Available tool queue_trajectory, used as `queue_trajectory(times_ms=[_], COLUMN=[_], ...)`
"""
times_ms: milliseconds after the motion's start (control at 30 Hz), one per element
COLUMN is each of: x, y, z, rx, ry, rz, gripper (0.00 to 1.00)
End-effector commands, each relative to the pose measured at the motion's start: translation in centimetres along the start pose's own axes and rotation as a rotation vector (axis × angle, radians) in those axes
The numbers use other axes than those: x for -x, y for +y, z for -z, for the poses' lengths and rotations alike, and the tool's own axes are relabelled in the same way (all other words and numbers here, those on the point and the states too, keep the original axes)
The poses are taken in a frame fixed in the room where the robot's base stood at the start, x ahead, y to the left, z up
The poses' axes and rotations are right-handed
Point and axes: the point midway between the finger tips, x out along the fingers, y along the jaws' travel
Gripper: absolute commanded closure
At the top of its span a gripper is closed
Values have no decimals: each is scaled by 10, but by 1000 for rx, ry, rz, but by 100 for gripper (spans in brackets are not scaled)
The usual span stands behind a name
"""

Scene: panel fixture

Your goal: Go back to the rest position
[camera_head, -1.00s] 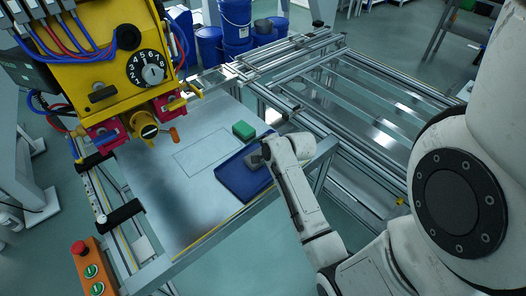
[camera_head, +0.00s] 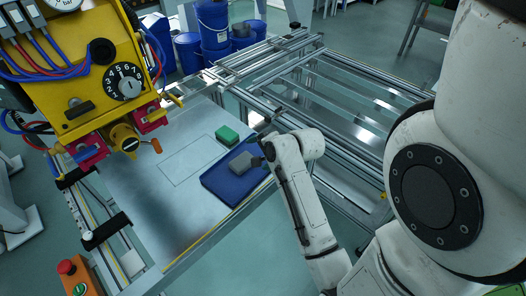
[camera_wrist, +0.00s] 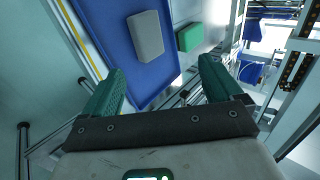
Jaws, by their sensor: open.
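My gripper (camera_wrist: 163,82) is open and empty in the wrist view, its two teal fingers apart just short of the tray's edge. The blue tray (camera_head: 222,187) lies on the metal panel in the head view, and it also shows in the wrist view (camera_wrist: 100,25). A grey block (camera_wrist: 147,36) lies flat in the tray, beyond my fingertips and not between them. In the head view the grey block (camera_head: 241,161) is beside the end of my arm. My fingers are hard to make out there.
A green block (camera_head: 227,135) sits on the panel (camera_head: 160,205) behind the tray. A yellow machine (camera_head: 85,85) with hoses and a dial stands at left, a red-button box (camera_head: 75,272) at front left. Aluminium rails (camera_head: 320,110) and blue buckets (camera_head: 212,25) are behind.

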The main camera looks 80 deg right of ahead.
Motion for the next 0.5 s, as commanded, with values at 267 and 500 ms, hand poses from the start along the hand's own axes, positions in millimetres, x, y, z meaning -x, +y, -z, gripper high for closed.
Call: queue_trajectory(times_ms=[267,500], x=[15,13], y=[0,2], z=[0,-9], rx=[1,38], ry=[-1,-15], rz=[0,-14], gripper=[8,8])
